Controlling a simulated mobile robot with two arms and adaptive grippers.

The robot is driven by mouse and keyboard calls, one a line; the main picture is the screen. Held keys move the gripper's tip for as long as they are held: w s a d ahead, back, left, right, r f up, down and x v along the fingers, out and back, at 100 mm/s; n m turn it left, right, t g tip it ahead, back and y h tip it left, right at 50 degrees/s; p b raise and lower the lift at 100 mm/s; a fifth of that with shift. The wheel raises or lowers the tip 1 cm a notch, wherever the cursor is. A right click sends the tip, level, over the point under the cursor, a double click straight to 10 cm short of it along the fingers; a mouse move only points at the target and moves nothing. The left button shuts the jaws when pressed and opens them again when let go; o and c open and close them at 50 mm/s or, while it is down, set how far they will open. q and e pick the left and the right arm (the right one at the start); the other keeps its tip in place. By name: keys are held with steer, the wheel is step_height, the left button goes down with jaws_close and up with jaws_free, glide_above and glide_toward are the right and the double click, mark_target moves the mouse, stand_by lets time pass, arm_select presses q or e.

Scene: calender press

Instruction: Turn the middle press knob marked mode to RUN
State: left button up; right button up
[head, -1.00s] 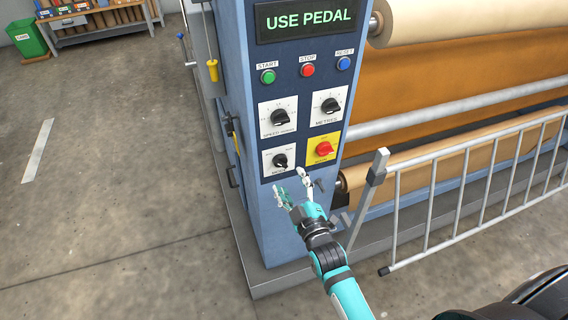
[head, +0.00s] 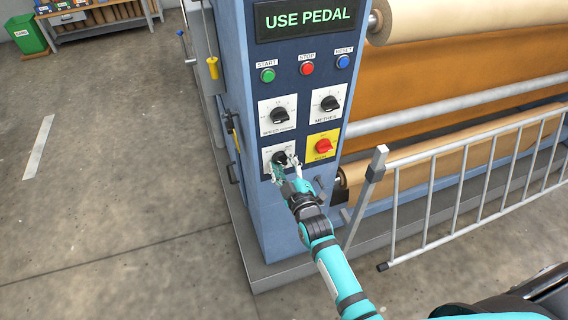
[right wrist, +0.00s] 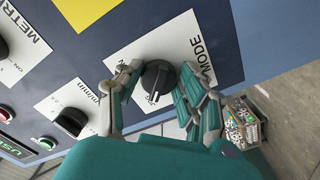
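The black mode knob (head: 279,158) is on a white plate, low on the left of the blue press panel. In the right wrist view the knob (right wrist: 158,80) sits beside the word MODE, its white mark towards the bottom of the picture. My right gripper (head: 284,168) is at this knob and partly covers its plate. In the right wrist view its fingers (right wrist: 158,92) stand open on both sides of the knob. The right-hand finger is very close to it; contact is unclear. My left gripper is not in view.
The speed knob (head: 279,116) and metres knob (head: 330,104) are above. A red knob on a yellow plate (head: 324,147) is close on the right. The display (head: 307,17) reads USE PEDAL. A grey railing (head: 470,190) stands to the right. Open floor lies left.

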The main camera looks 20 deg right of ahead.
steer(key=c, duration=0.4)
steer(key=shift+m, duration=0.3)
steer(key=shift+a+m+p, duration=0.2)
steer(key=shift+m, duration=4.1)
steer(key=shift+a+m+p, duration=0.2)
steer(key=shift+m, duration=4.1)
